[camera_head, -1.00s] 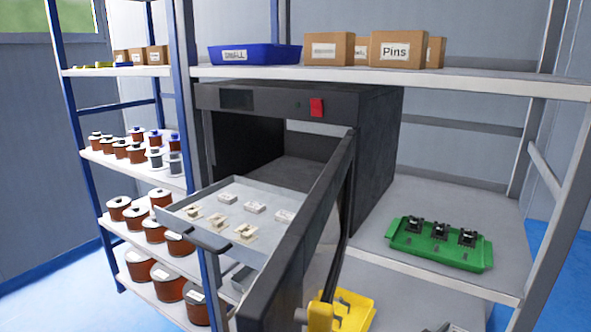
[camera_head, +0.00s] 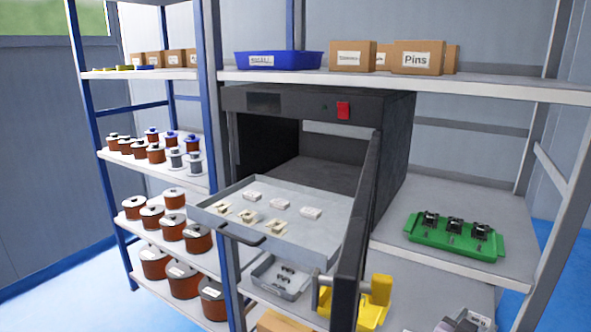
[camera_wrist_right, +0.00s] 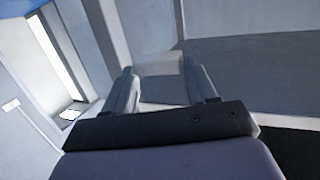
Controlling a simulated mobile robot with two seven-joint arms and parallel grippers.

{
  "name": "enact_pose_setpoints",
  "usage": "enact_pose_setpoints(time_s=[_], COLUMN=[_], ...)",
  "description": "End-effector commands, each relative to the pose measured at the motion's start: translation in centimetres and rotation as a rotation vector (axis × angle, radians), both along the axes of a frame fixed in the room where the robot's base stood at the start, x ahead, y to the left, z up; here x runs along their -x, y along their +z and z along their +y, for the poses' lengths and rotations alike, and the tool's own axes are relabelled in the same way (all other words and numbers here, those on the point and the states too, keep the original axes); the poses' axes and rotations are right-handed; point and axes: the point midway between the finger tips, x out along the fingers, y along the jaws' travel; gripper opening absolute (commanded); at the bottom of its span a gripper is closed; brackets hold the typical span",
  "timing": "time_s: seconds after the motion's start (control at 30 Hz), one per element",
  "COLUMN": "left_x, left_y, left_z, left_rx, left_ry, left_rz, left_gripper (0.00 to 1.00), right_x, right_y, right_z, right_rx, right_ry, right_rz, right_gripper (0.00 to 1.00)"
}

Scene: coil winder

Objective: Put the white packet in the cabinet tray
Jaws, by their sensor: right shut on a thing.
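The grey cabinet tray (camera_head: 325,237) is pulled partly out of the open dark cabinet (camera_head: 395,140) in the head view. Several small white and cream parts (camera_head: 276,226) lie on it in two rows. My right gripper (camera_head: 462,322) shows only in part at the bottom right edge of the head view, right of and lower than the tray. In the right wrist view its two fingers (camera_wrist_right: 161,88) are shut on a pale flat thing, the white packet (camera_wrist_right: 158,64). The packet is not clear in the head view. My left gripper is not in view.
The cabinet's dark door (camera_head: 362,235) stands open at the tray's right side. A green tray (camera_head: 455,240) with black parts is on the right shelf.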

Motion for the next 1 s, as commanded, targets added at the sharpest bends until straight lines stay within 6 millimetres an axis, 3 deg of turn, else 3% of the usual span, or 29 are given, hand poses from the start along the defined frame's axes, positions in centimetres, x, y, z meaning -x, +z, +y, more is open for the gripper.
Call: enact_pose_setpoints(time_s=[0.03, 0.27, 0.5, 0.8, 1.0], left_x=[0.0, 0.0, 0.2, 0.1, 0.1], left_y=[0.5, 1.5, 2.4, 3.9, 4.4], left_z=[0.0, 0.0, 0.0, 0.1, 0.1], left_rx=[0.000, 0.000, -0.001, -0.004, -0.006], left_ry=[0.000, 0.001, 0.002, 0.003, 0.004], left_rz=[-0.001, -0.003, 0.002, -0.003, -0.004], left_gripper=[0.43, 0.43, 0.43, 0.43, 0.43], right_x=[0.2, 1.2, 3.6, 9.5, 12.8], right_y=[1.6, 6.7, 11.0, 13.7, 14.3], right_z=[-0.3, 0.5, 4.5, 12.3, 15.4], right_rx=[0.004, 0.009, 0.010, 0.002, -0.001], right_ry=[0.020, 0.154, 0.373, 0.715, 0.856], right_rz=[-0.006, -0.002, 0.004, 0.007, 0.003], right_gripper=[0.27, 0.27, 0.27, 0.27, 0.26])
